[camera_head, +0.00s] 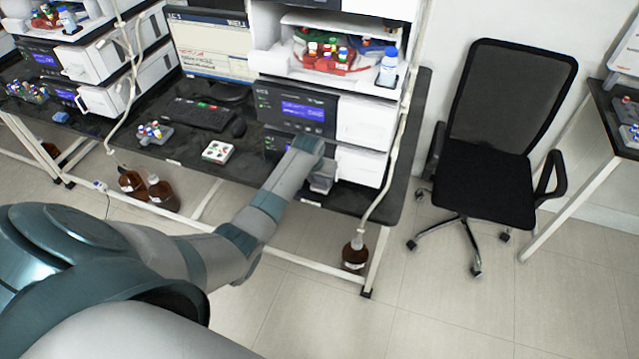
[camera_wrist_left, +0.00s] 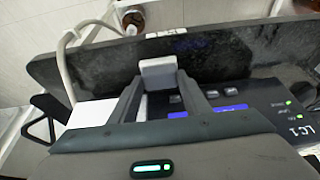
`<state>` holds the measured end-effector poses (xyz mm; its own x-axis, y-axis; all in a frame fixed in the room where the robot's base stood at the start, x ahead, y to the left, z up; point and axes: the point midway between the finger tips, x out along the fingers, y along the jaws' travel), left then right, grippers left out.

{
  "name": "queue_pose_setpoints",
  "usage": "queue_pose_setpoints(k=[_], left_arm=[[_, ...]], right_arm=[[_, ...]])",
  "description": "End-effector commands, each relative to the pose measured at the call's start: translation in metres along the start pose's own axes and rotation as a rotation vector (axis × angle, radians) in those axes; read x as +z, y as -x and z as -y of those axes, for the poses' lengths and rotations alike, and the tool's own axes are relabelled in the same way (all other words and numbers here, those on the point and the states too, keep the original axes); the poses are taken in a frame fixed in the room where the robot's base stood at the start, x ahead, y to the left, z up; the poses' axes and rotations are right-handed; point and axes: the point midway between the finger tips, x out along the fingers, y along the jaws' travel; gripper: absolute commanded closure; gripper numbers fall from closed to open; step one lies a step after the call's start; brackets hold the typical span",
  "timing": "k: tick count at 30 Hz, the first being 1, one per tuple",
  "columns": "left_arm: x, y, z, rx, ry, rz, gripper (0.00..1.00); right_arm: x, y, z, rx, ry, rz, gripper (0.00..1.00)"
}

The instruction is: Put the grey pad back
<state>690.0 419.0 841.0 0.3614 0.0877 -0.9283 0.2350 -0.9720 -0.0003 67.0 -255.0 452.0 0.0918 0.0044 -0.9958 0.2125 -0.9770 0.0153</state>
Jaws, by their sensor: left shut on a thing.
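The grey pad (camera_wrist_left: 158,67) is a small light-grey block held between the two fingertips of my left gripper (camera_wrist_left: 160,82) in the left wrist view. In the head view my left gripper (camera_head: 320,178) reaches down at the front of the lower unit of the LC stack, over the black bench's front edge, and the pad (camera_head: 320,185) shows only as a small pale shape there. The gripper is shut on the pad. I cannot tell whether the pad touches the bench. My right gripper is not in view.
The LC stack (camera_head: 375,122) stands just behind the gripper, with a red tray of vials (camera_head: 325,58) on top. A white box (camera_head: 217,152), a keyboard (camera_head: 200,114) and a mouse (camera_head: 238,128) lie to the left. A brown bottle (camera_head: 355,254) stands below; an office chair (camera_head: 490,170) is at right.

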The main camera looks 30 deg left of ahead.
Motion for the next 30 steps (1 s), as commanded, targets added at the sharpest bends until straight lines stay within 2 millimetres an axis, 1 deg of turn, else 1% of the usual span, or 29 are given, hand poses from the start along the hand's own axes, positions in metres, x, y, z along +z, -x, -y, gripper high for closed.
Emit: queue_pose_setpoints(k=[3, 6, 19, 20, 21, 22, 30], left_arm=[[0.005, -0.013, 0.0, 0.0, 0.001, 0.002, 0.81], [0.008, -0.019, 0.0, 0.0, 0.0, 0.0, 0.81], [0.01, -0.024, 0.0, 0.0, 0.0, -0.001, 0.81], [0.009, -0.024, 0.0, 0.0, 0.0, -0.001, 0.5], [0.009, -0.023, 0.0, 0.0, 0.0, -0.001, 0.4], [0.009, -0.023, 0.0, 0.0, 0.0, -0.001, 0.38], [0.009, -0.023, 0.0, 0.0, 0.0, -0.001, 0.38]], right_arm=[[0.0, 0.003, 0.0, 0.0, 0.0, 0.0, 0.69], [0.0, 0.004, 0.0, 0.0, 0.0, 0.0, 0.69], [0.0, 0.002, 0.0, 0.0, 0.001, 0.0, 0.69], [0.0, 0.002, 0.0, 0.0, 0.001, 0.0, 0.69], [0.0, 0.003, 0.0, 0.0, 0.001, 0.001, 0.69], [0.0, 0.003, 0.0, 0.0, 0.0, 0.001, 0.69], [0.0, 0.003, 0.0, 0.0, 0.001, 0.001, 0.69]])
